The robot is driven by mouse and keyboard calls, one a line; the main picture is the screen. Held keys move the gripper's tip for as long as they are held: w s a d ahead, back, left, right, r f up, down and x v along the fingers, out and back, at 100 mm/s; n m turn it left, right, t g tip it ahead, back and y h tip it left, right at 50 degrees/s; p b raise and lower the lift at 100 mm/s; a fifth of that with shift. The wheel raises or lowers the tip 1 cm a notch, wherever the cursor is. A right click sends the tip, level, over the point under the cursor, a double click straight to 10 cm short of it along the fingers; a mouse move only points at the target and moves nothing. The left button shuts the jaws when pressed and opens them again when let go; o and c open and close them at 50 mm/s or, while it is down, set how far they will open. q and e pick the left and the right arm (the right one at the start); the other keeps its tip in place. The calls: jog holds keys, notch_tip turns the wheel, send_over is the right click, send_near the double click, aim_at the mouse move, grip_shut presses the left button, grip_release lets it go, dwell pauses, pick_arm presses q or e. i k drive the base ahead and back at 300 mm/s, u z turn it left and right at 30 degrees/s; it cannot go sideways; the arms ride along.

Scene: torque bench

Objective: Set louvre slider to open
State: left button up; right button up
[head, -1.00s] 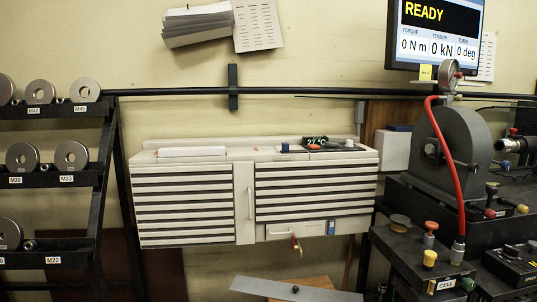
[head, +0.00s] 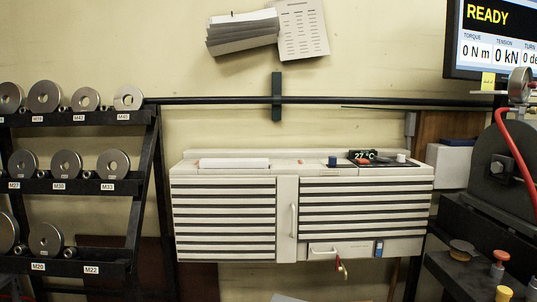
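The white wall unit (head: 288,220) with dark louvre slats hangs at the middle of the head view. On its top right is a dark panel with a small display (head: 362,155) reading 27 °C, a blue knob (head: 332,162), a red piece (head: 363,161) and a white knob (head: 401,158). I cannot tell which of these is the louvre slider. A vertical handle (head: 293,220) is at its centre. A lower flap has a horizontal handle (head: 325,251), with a small red-and-yellow valve (head: 342,267) below. Neither of my grippers is in view.
A black rack (head: 75,187) with several steel rings stands at the left. A dark test machine (head: 505,170) with a red hose (head: 514,150) and a bench with coloured knobs stand at the right. A monitor (head: 490,40) reads READY. The space before the wall unit looks open.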

aim_at(332, 160)
jog(key=u, duration=0.25)
jog(key=i, duration=0.95)
jog(key=z, duration=1)
jog(key=i, duration=0.75)
jog(key=z, duration=0.8)
